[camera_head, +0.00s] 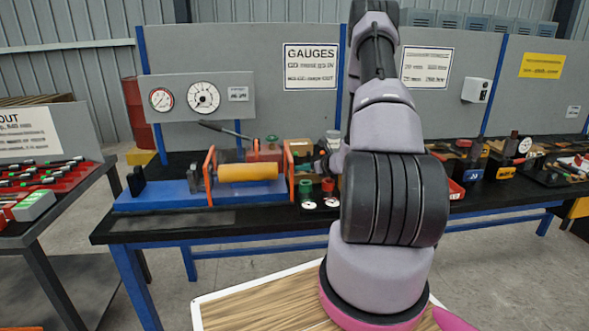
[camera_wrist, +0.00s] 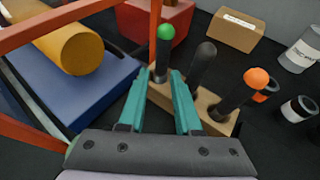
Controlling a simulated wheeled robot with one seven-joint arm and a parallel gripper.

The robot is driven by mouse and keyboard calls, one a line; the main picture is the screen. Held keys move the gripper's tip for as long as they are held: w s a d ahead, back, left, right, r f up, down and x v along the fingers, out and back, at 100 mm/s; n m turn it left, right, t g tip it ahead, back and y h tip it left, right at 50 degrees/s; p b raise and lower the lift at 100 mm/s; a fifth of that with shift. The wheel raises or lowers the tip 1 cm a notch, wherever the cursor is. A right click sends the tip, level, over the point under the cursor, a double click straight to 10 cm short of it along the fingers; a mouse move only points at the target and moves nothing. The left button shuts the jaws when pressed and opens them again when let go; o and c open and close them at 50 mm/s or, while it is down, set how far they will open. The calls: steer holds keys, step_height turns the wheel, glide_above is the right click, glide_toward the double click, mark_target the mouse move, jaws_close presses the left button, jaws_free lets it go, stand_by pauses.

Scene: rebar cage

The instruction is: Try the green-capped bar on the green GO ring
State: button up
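The green-capped bar (camera_wrist: 163,54) stands upright at the left end of a wooden block (camera_wrist: 205,108) in the wrist view. My gripper (camera_wrist: 161,72) is open, its teal fingertips on either side of the dark shaft below the green cap. I see gaps beside the shaft, and cannot tell whether either finger touches it. A plain black bar (camera_wrist: 203,62) and an orange-capped bar (camera_wrist: 240,93) stand to the right. In the head view a green ring (camera_head: 306,186) stands beside a red ring (camera_head: 328,185) on the bench, each behind a white round label. My arm hides part of the bench.
A blue base with a yellow roller (camera_head: 248,172) and orange uprights stands left of the rings. A red block (camera_wrist: 150,22) is behind the green-capped bar. A small labelled box (camera_wrist: 234,32) and labelled cylinders (camera_wrist: 302,50) lie to the right. Trays fill the bench's right side.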

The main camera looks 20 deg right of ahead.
mark_target(296, 152)
steer(key=x, duration=0.5)
steer(key=shift+w+d, duration=0.1)
steer(key=shift+w, duration=0.05)
jaws_close()
step_height(296, 152, up, 7)
steer(key=shift+f, duration=0.15)
steer(key=s+d, duration=0.3)
steer(key=s, duration=0.7)
steer(key=s+d, duration=0.3)
steer(key=s, duration=0.7)
steer(key=s+d, duration=0.4)
steer(key=s, duration=0.6)
steer(key=w+a+r+n+g+y, duration=0.1)
steer(key=w+a+r+n+y, duration=0.2)
steer(key=w+a, duration=0.3)
steer(key=w+a+r+n+g+y, duration=0.2)
steer(key=w+a, duration=0.4)
steer(key=w, duration=0.4)
steer(key=shift+w+a+r+n+g+y, duration=0.2)
steer(key=shift+w+r+n+g+y, duration=0.15)
steer(key=shift+r+n+y, duration=0.2)
